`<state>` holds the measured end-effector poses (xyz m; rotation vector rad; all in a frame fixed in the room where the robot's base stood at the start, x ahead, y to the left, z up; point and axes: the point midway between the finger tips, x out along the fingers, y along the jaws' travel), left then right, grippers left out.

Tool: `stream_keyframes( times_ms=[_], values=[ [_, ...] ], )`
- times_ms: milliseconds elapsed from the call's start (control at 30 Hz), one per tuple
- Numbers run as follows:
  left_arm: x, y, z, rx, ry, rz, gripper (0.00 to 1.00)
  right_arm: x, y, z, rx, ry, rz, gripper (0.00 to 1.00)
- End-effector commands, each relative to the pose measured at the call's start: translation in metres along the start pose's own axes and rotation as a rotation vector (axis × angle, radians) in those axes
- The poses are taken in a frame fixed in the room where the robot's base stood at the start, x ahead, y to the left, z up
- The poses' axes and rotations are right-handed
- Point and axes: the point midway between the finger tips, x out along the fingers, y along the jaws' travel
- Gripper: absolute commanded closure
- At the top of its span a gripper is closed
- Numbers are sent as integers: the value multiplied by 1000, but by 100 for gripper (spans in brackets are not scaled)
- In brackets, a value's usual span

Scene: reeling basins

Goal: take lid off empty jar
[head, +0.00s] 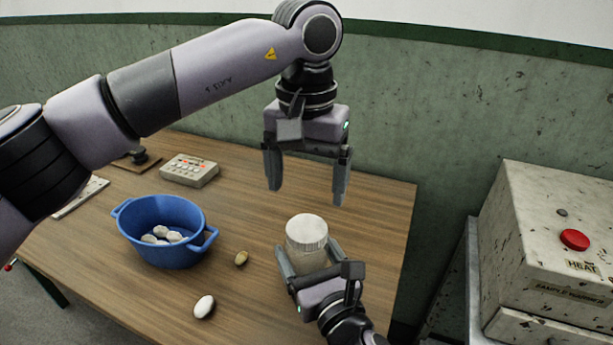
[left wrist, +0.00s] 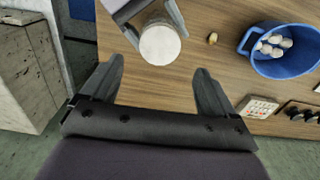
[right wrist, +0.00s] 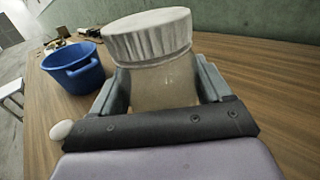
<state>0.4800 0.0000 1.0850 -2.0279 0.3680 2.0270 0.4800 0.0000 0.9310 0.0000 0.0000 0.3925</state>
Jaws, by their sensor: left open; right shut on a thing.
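The jar (head: 308,257) stands upright on the wooden table with its pale ribbed lid (head: 307,230) on top. The lid also shows in the left wrist view (left wrist: 160,44) and the right wrist view (right wrist: 148,35). My right gripper (head: 306,265) is shut around the body of the jar (right wrist: 165,82), below the lid. My left gripper (head: 307,190) is open and empty, pointing down above the jar and apart from the lid. The jar's contents are hard to make out through its cloudy wall.
A blue basin (head: 143,237) holding several white cocoons stands at left. A white cocoon (head: 204,306) and a brownish one (head: 241,258) lie loose on the table (head: 235,210). A control box (head: 188,171) sits at the back. A machine with a red button (head: 575,240) stands at right.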

Motion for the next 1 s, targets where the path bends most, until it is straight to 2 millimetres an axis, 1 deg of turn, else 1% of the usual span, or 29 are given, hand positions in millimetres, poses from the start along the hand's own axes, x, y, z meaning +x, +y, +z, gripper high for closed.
stream_keyframes(
  times_ms=[167, 500, 600, 800, 1000],
  values=[
    [8, 0, 0, 39, -1, 0, 12, 0, 0, -1, -1, 2, 0, 100],
    [59, 0, 0, 36, -2, 0, 12, 0, 0, -1, 0, 2, 0, 100],
    [70, 0, 0, 36, -2, 0, 12, 0, 0, -1, -1, 2, 0, 100],
    [80, 0, 0, 35, 1, 0, 12, 0, 0, -1, 0, 2, 0, 100],
    [80, 0, 0, 35, 1, 0, 12, 0, 0, -1, 0, 2, 0, 100]
  ],
)
